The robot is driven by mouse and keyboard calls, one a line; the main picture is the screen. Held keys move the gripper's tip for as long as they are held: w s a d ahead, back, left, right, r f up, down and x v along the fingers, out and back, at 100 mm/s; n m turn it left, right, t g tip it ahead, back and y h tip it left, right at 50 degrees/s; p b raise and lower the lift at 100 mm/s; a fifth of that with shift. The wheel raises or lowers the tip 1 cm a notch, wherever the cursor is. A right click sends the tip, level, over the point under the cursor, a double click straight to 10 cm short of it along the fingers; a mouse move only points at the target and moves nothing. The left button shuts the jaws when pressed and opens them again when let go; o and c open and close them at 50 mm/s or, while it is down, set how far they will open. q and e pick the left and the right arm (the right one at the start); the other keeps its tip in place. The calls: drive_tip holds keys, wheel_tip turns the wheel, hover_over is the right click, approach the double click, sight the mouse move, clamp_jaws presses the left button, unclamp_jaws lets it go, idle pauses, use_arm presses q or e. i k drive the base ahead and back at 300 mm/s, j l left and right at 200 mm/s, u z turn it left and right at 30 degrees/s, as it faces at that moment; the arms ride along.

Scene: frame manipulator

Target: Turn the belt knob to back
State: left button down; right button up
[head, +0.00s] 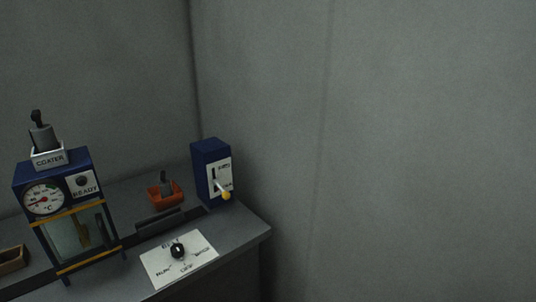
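The belt knob (178,250) is a small black knob on a white label plate (165,270) on the grey counter. The plate has lettering at the top and several position words around the knob. The exact pointing of the knob is too small to read for certain. Neither of my grippers shows in the head view.
A blue coater machine (52,173) with a dial and glass front stands left of the plate. A blue box (210,156) with a yellow-tipped lever stands behind right. An orange tray (156,203) holds a grey item. The counter (245,230) ends at the right, near the wall.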

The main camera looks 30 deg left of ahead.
sight(176, 250)
drive_tip(key=u, duration=1.55)
